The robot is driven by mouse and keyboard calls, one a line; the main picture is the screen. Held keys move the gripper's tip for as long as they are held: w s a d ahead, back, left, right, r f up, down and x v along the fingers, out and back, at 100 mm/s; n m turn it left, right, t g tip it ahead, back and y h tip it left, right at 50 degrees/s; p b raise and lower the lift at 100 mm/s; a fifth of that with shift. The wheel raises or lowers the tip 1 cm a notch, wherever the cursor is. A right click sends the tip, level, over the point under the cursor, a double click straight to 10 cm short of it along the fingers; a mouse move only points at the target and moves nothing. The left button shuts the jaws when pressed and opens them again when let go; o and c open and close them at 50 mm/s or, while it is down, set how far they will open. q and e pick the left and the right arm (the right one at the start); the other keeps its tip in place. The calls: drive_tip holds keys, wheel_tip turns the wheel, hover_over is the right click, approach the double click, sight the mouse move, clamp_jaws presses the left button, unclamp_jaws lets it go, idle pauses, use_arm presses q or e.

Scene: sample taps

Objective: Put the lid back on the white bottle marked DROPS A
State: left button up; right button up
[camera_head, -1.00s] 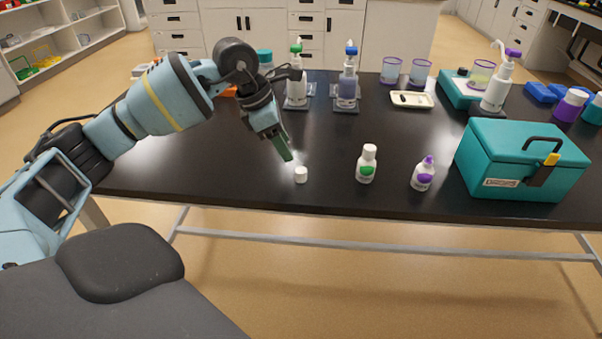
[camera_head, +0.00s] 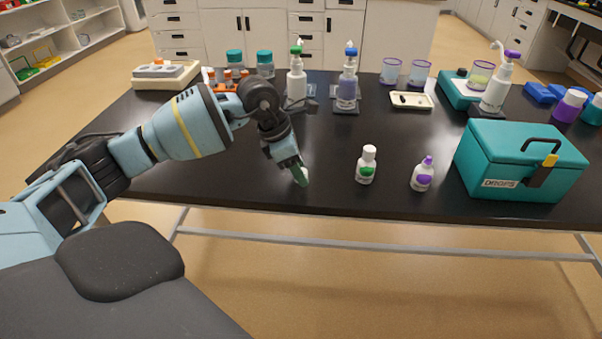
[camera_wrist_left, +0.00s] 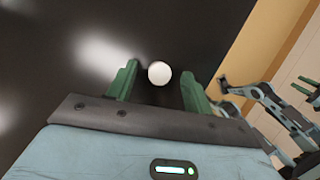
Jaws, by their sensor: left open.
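A small white lid (camera_head: 305,174) lies on the black table near its front edge, partly hidden by my left gripper in the head view. My left gripper (camera_head: 301,179) is open, pointing down at the lid. In the left wrist view the round white lid (camera_wrist_left: 159,74) lies between the two green fingers, with a gap on each side. A white bottle with a green mark and white top (camera_head: 367,165) stands upright to the right. Another white bottle with a purple mark and purple tip (camera_head: 423,174) stands further right. I cannot read either label.
A teal box labelled DROPS (camera_head: 519,162) stands right of the bottles. Pump bottles (camera_head: 297,84), a shallow tray (camera_head: 411,100) and clear cups (camera_head: 391,71) stand further back. The table between the lid and the green-marked bottle is clear.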

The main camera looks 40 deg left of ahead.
use_arm(q)
drive_tip(key=shift+f, duration=0.15)
drive_tip(key=c, duration=1.1)
drive_tip(key=shift+o, duration=0.2)
drive_tip(key=shift+w+r, duration=0.1)
drive_tip(key=shift+r, duration=0.5)
drive_tip(key=shift+w+a+r, duration=0.2)
drive_tip(key=shift+r, duration=0.4)
drive_tip(key=shift+w+a+r, duration=0.15)
drive_tip(key=shift+r, duration=0.45)
drive_tip(key=w+a+b, duration=0.1)
drive_tip(key=w+a, duration=0.5)
drive_tip(key=w+a+r+b, duration=0.1)
drive_tip(key=w+a, duration=0.2)
drive_tip(key=shift+w+a+r+b, duration=0.1)
drive_tip(key=shift+a+b, duration=0.15)
drive_tip(key=shift+b, duration=0.1)
drive_tip(key=shift+w+a+r, duration=0.1)
drive_tip(key=shift+w+a, duration=0.4)
drive_tip(key=shift+a, duration=0.1)
